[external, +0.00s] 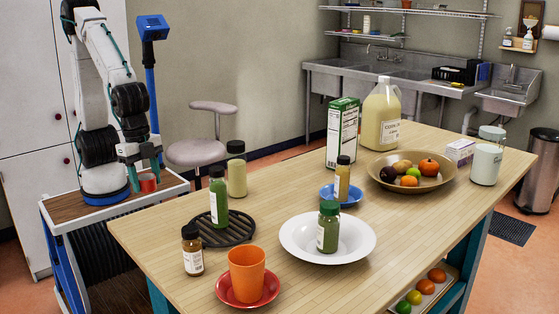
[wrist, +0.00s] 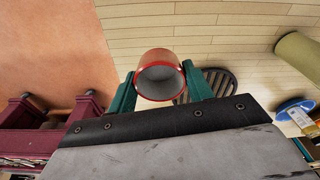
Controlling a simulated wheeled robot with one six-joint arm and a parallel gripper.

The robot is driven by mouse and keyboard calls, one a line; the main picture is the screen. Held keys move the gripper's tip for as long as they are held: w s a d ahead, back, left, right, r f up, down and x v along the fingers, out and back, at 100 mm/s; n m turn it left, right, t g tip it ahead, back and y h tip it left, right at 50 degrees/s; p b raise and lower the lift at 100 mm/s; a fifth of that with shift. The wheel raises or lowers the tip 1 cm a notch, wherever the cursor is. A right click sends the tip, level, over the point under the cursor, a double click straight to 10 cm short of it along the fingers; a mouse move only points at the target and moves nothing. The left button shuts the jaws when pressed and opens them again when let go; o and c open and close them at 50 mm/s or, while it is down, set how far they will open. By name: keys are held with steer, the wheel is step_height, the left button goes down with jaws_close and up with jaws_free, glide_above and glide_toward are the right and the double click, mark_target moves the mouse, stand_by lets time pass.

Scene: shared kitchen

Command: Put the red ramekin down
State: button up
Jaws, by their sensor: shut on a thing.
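The red ramekin (external: 148,184) is held between the teal fingers of my gripper (external: 144,172), at the left of the external view. In the wrist view the ramekin (wrist: 159,58) sits between the fingertips, with its pale inside showing. My gripper is shut on it. In the wrist view it appears in front of the wooden table top (wrist: 200,20), close to the table's edge, with the floor to the left. How high it is held cannot be told exactly.
A black round trivet (external: 222,230) carries a green bottle (external: 219,203). A pale yellow bottle (external: 236,176), a brown bottle (external: 192,252) and an orange cup (external: 246,272) on a red saucer (external: 232,299) stand nearby. A white bowl (external: 295,245) is farther right. The table's left corner looks bare.

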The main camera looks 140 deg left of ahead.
step_height(320, 180, up, 11)
steer(key=s+a+n, duration=0.2)
steer(key=a+n, duration=0.5)
steer(key=a, duration=2.5)
steer(key=s+a+n+y, duration=0.1)
steer(key=s+a+n, duration=0.2)
steer(key=s+a, duration=1)
glide_above(300, 165)
steer(key=shift+g, duration=0.4)
steer(key=f, duration=1.1)
steer(key=d+f, duration=0.1)
steer(key=f, duration=0.5)
steer(key=shift+f, duration=0.3)
steer(key=shift+a+f, duration=0.1)
steer(key=shift+f, duration=1.65)
